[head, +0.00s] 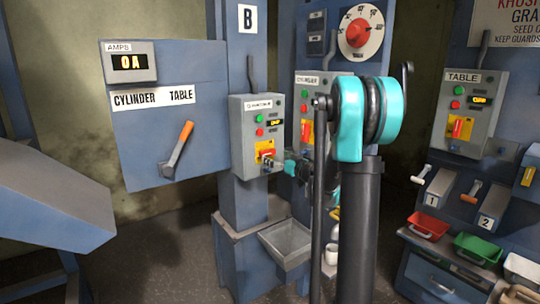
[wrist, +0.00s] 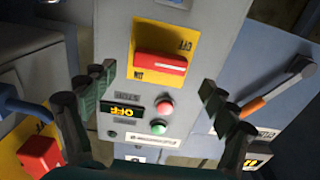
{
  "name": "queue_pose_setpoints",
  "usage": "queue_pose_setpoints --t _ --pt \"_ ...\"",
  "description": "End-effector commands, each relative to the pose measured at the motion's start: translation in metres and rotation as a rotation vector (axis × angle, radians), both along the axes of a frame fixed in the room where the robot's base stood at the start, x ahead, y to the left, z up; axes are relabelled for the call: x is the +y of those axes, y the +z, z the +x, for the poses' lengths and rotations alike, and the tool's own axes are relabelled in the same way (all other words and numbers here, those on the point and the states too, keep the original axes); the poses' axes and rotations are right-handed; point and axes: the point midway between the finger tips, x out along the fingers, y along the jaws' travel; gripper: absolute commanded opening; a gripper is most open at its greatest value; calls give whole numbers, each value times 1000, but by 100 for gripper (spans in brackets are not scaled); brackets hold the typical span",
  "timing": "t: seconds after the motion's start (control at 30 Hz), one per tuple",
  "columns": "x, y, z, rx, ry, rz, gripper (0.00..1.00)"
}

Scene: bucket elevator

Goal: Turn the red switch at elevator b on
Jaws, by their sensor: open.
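The red switch (head: 266,153) of elevator B sits on a yellow plate low on a grey control box (head: 240,150), under the letter B. The wrist view is upside down and shows the red switch handle (wrist: 160,63) lying crosswise on its yellow plate (wrist: 165,32). The box's display (wrist: 122,109) reads OFF. My gripper (head: 278,164) is just in front of the switch in the head view. In the wrist view my gripper (wrist: 157,80) is open, one finger on each side of the box, with nothing between the fingers. I cannot tell whether it touches the switch.
The cylinder box (head: 310,98) stands close on the right; a second red switch (wrist: 40,157) shows at the wrist view's lower left. A panel with an orange-handled lever (head: 178,150) is left. A grey tray (head: 288,240) is below. The table box (head: 465,112) is far right.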

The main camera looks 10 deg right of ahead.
Motion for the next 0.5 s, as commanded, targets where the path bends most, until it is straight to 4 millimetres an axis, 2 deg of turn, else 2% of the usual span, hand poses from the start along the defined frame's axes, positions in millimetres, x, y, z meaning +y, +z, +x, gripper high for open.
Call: queue_pose_setpoints --t 0.03,0.2,0.5 --pt "5 0 9 0 2 0 86" --pt "16 0 30 0 1 0 86" --pt "22 0 43 0 0 0 86"
